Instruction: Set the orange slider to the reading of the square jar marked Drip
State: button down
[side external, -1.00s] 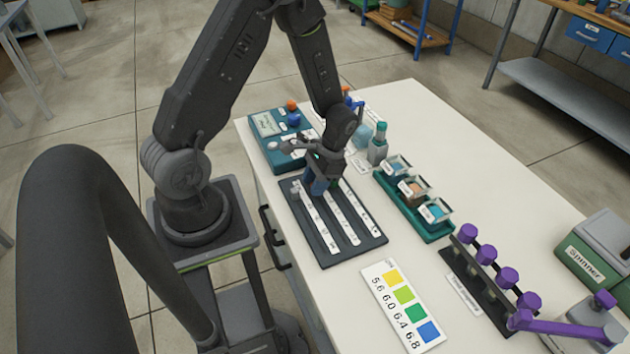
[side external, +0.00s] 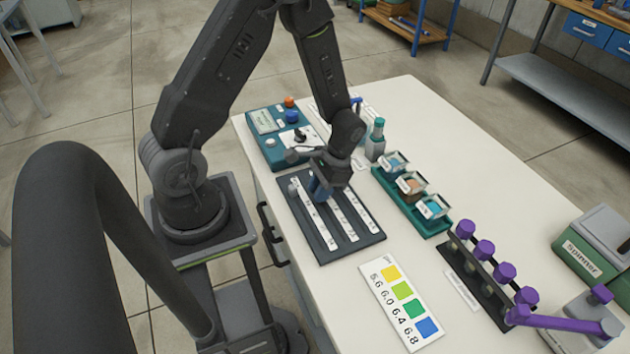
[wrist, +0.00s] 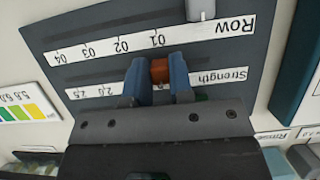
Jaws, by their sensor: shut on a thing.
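My gripper (wrist: 160,82) is shut on the orange slider (wrist: 160,70) in the wrist view, one blue finger on each side. The slider sits between the Row and Strength strips of the dark slider panel (wrist: 90,30). The strips appear upside down; 2.0 and 2.5 show left of the fingers on the Strength strip (wrist: 225,77), whose middle is hidden. In the side view my gripper (side external: 320,190) is low over the slider panel (side external: 349,248) and hides the slider. Square jars (side external: 395,162), (side external: 410,185) and (side external: 433,207) stand in a green tray (side external: 408,211); their labels are unreadable.
A colour chart (side external: 401,305) marked 5.6 to 6.8 lies in front of the panel. A black rack with purple knobs (side external: 484,250) stands at right. A teal box (side external: 268,131) and a bottle (side external: 375,141) are behind. A grey slider (wrist: 200,8) sits on the neighbouring track.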

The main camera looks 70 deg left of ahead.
jog(key=c, duration=1)
grip_release()
jog(key=v, duration=1.4)
jog(key=shift+s, duration=0.1)
jog(key=s+d+r+t, duration=0.4)
jog(key=s+r+t, duration=0.1)
jog(key=r, duration=0.3)
jog(key=s+d+r+t, duration=0.4)
jog(key=s+r+t, duration=0.1)
jog(key=s+r, duration=0.2)
jog(key=shift+r, duration=0.75)
